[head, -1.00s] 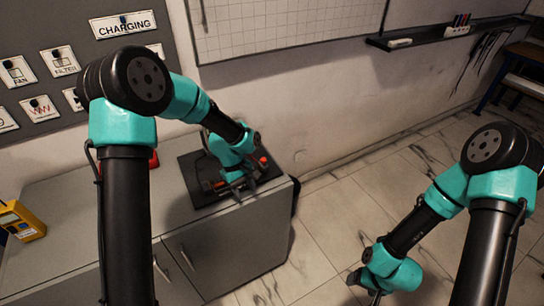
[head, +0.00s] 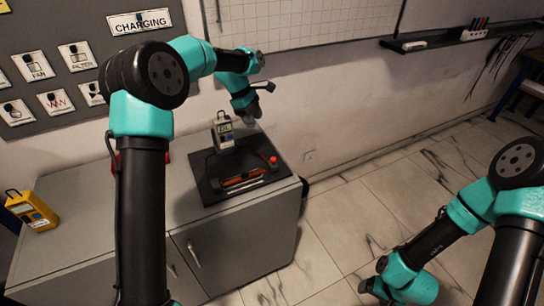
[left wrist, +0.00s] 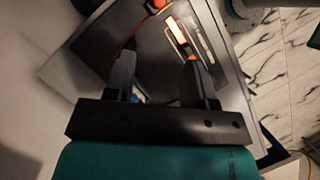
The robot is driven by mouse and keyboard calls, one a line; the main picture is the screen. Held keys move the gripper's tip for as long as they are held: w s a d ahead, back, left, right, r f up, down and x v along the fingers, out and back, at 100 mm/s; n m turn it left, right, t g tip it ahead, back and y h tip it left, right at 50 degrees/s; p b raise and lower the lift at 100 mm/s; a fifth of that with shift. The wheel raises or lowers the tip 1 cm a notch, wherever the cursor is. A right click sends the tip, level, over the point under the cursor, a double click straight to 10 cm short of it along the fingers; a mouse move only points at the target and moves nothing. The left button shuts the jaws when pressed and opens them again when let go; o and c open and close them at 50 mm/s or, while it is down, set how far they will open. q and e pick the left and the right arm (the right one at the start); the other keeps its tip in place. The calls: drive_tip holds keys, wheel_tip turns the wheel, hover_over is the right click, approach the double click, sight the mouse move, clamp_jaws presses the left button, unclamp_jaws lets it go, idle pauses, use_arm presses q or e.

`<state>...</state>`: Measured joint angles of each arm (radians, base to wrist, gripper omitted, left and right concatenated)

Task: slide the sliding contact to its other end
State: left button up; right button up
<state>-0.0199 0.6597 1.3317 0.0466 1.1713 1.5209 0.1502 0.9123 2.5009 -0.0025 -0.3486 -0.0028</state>
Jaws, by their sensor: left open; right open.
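The black rig board (head: 211,196) lies on the grey cabinet. On it are an orange-red bar (head: 243,178) with a pale rod beside it, and a red knob (head: 272,159). Which part is the sliding contact is too small to tell. A grey meter with a green display (head: 224,132) stands at the board's back. My left gripper (head: 250,117) is open and empty, raised above the board's back edge beside the meter. In the left wrist view the orange bar (left wrist: 177,32) shows beyond the open fingers (left wrist: 160,64). My right gripper (head: 376,293) is low at the bottom, away from the rig.
A yellow meter (head: 33,211) stands at the cabinet's left. The wall with a labelled panel (head: 50,85) is close behind the cabinet. Floor is open to the right.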

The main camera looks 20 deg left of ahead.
sight(273, 158)
use_arm(q)
drive_tip(key=x, duration=1.7)
drive_tip(key=shift+f, duration=0.25)
clamp_jaws()
